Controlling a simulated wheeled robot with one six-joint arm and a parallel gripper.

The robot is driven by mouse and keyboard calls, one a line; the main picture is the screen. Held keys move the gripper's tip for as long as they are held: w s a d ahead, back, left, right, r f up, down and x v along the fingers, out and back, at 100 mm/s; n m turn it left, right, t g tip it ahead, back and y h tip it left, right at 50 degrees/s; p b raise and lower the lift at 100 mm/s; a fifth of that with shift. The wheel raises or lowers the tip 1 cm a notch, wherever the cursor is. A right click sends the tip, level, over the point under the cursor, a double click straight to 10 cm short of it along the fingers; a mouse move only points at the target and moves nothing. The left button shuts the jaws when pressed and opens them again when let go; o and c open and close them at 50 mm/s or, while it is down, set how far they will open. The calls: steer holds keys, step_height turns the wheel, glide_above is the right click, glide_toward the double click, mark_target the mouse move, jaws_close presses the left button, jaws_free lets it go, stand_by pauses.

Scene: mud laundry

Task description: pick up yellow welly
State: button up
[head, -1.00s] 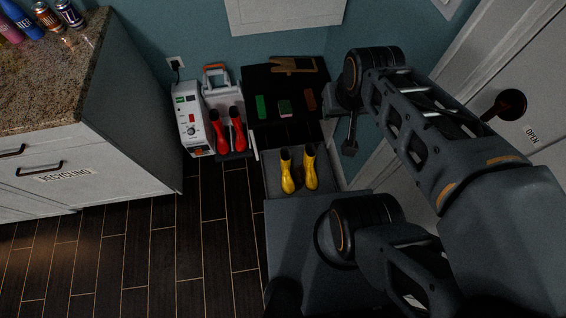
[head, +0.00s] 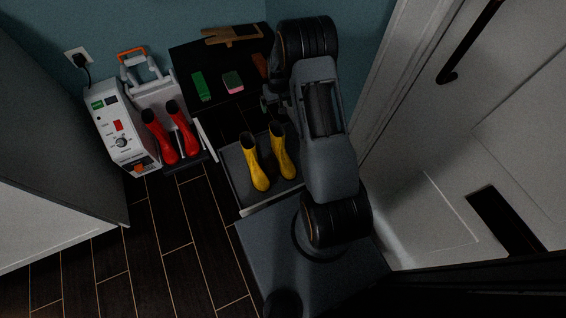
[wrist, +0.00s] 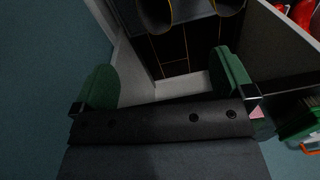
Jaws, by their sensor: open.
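Two yellow wellies stand upright side by side in the head view, the left one (head: 257,164) and the right one (head: 283,153). They stand in a grey tray or open drawer (head: 235,170). In the wrist view the dark open tops of the left boot (wrist: 156,14) and the right boot (wrist: 228,6) show at the upper edge, cut off by the frame. My gripper (wrist: 167,80) is open, its green fingertips wide apart with nothing between them. The boots lie beyond the fingertips, apart from them. In the head view my arm mostly hides the gripper.
Red wellies (head: 160,138) stand left of the tray, beside a white machine (head: 120,130). A black bench top (head: 215,65) behind holds a green brush (head: 202,86), a sponge (head: 233,82) and a wooden board (head: 231,36). A white door (head: 440,150) is at right.

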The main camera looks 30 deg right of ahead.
step_height(320, 180, down, 21)
steer(key=b, duration=0.7)
steer(key=shift+w+d, duration=0.2)
steer(key=shift+d, duration=0.05)
steer(key=shift+c, duration=0.2)
steer(key=c, duration=1.5)
